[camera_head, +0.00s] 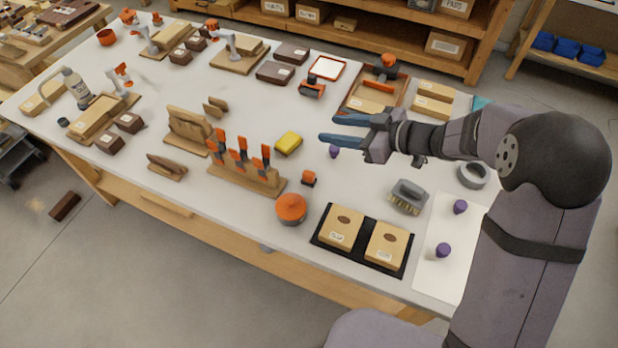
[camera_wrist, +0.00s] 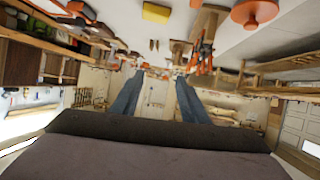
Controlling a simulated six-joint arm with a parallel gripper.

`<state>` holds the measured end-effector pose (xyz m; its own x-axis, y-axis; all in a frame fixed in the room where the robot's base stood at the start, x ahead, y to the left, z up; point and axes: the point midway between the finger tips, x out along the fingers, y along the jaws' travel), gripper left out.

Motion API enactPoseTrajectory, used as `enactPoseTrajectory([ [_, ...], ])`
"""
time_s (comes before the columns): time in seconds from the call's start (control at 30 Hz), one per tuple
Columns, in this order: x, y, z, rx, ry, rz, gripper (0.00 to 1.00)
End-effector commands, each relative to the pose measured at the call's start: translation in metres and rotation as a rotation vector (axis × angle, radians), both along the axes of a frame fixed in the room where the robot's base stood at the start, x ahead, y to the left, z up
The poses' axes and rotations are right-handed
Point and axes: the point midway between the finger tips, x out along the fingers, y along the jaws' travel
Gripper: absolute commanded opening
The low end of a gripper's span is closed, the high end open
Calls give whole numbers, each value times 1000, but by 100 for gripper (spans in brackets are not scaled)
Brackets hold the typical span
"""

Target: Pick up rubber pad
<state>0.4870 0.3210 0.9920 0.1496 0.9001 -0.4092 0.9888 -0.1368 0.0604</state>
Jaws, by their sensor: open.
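No object is clearly marked as the rubber pad, and I cannot tell which one it is. A small yellow block (camera_head: 288,143) lies flat on the white table and is one possible match; it also shows at the top of the wrist view (camera_wrist: 156,12). My gripper (camera_head: 333,128) is open and empty, above the table to the right of the yellow block and apart from it. Its two blue fingers are spread in the wrist view (camera_wrist: 160,76). Several dark brown labelled blocks (camera_head: 275,72) lie farther back.
A wooden rack with orange-handled tools (camera_head: 246,178) stands left of the yellow block. An orange round lid (camera_head: 291,208), a grey brush (camera_head: 408,196) and a black tray (camera_head: 362,258) with tan blocks lie nearer. A purple peg (camera_head: 334,152) stands below my gripper.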

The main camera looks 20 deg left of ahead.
Motion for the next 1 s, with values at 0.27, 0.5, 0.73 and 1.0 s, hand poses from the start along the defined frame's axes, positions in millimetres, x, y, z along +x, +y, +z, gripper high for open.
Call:
enactPoseTrajectory([
  [0.27, -34, 13, -66, 33, 71, 141, 41],
  [0.5, -33, 13, -130, 34, 65, 139, 41],
  [0.73, -32, 13, -157, 34, 60, 139, 41],
  [1.0, -32, 19, -160, 34, 58, 140, 41],
])
